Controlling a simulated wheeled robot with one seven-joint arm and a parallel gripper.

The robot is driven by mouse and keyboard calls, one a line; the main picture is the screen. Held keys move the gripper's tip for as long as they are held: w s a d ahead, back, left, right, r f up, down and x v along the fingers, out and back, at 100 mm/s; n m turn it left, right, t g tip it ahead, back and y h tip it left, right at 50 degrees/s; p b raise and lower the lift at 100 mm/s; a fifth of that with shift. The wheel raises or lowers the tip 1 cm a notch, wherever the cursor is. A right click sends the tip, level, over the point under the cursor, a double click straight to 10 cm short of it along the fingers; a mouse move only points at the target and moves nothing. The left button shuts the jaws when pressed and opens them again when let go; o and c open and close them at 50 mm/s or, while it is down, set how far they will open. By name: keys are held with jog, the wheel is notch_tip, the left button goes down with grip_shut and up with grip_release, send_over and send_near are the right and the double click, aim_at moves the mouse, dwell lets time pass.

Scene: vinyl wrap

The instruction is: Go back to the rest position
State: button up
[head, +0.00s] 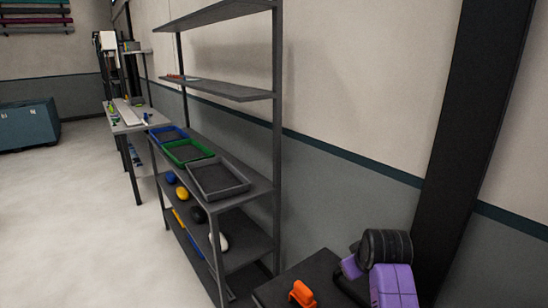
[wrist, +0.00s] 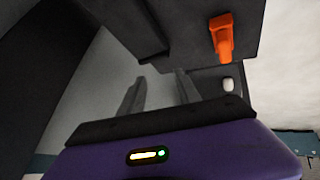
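My gripper (wrist: 158,88) shows in the wrist view with its two grey fingers apart and nothing visible between them. In the head view my purple arm (head: 393,287) with its black joint is at the lower right, folded near the wall; the fingers cannot be made out there. An orange object (head: 302,293) sits on a dark surface (head: 275,292) just left of my arm. The orange object (wrist: 222,37) also shows in the wrist view, up and right of the fingers and apart from them.
A grey shelf rack (head: 278,120) stands along the wall, with a blue tray (head: 168,134), a green tray (head: 188,151) and a grey tray (head: 218,180). Several small objects lie on its lower shelf. A dark post (head: 470,130) rises behind my arm. Open floor (head: 80,220) lies left.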

jog(key=s+a+m+t+b, duration=0.1)
jog(key=s+m+t, duration=0.3)
jog(key=s, duration=4.9)
jog(key=a+t, duration=0.1)
jog(key=t, duration=0.2)
jog(key=shift+s+r+y, duration=0.35)
jog(key=shift+s+y, duration=0.05)
jog(key=shift+a, duration=0.1)
